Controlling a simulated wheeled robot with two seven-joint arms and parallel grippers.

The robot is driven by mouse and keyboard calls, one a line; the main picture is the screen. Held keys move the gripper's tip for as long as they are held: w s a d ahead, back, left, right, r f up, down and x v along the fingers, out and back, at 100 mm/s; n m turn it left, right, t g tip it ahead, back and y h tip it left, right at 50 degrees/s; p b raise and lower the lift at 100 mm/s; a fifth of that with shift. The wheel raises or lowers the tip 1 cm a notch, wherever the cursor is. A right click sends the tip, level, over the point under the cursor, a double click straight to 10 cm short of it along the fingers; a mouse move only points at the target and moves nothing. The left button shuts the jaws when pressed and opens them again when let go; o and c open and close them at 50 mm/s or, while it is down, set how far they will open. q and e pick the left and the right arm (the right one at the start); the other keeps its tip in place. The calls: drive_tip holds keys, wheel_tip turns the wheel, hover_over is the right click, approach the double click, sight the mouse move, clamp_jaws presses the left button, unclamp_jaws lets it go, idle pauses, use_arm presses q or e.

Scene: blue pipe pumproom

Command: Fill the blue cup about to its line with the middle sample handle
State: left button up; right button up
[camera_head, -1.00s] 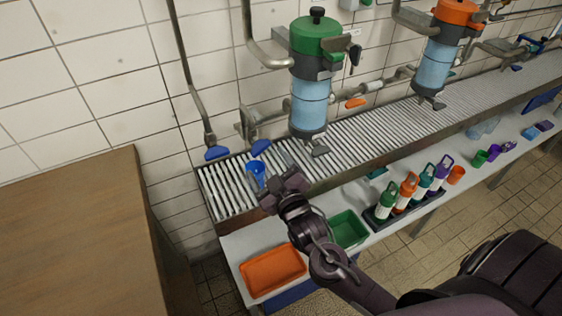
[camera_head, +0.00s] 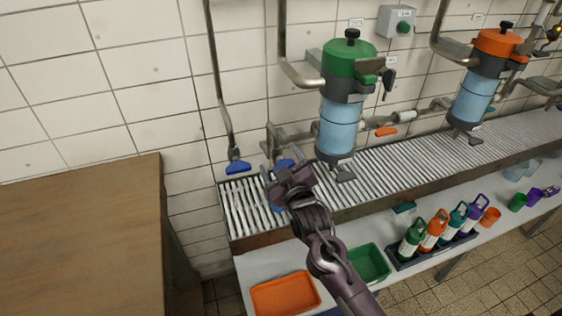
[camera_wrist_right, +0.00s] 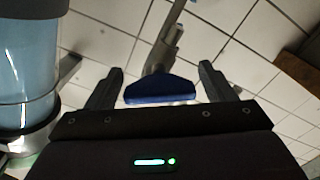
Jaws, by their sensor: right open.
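The blue cup (camera_head: 276,207) stands on the slatted rack and is mostly hidden behind my right gripper. My right gripper (camera_head: 283,166) is open above the cup, in front of a blue handle (camera_head: 284,163) low on the wall piping. In the right wrist view a blue handle (camera_wrist_right: 160,89) shows between the spread fingers (camera_wrist_right: 162,80); I cannot tell whether they touch it. Another blue handle (camera_head: 238,167) hangs from a pipe to the left. The cup's line is not visible. My left gripper is not in view.
A green-topped cylinder (camera_head: 338,125) stands close on the right, an orange-topped one (camera_head: 470,98) farther right. The shelf below holds an orange tray (camera_head: 285,296), a green tray (camera_head: 370,264) and a rack of bottles (camera_head: 428,243). A wooden surface (camera_head: 80,235) is at left.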

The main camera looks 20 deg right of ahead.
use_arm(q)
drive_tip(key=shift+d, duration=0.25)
use_arm(e)
drive_tip(key=c, duration=1)
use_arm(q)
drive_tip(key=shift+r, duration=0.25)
use_arm(e)
drive_tip(key=shift+m, duration=0.4)
drive_tip(key=shift+r+m+p, duration=0.1)
drive_tip(key=shift+m+p, duration=0.85)
drive_tip(key=shift+m, duration=0.25)
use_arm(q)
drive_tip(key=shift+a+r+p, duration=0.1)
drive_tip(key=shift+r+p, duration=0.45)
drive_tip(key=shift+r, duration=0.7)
use_arm(e)
drive_tip(key=shift+d+m, duration=0.1)
drive_tip(key=shift+m, duration=1.4)
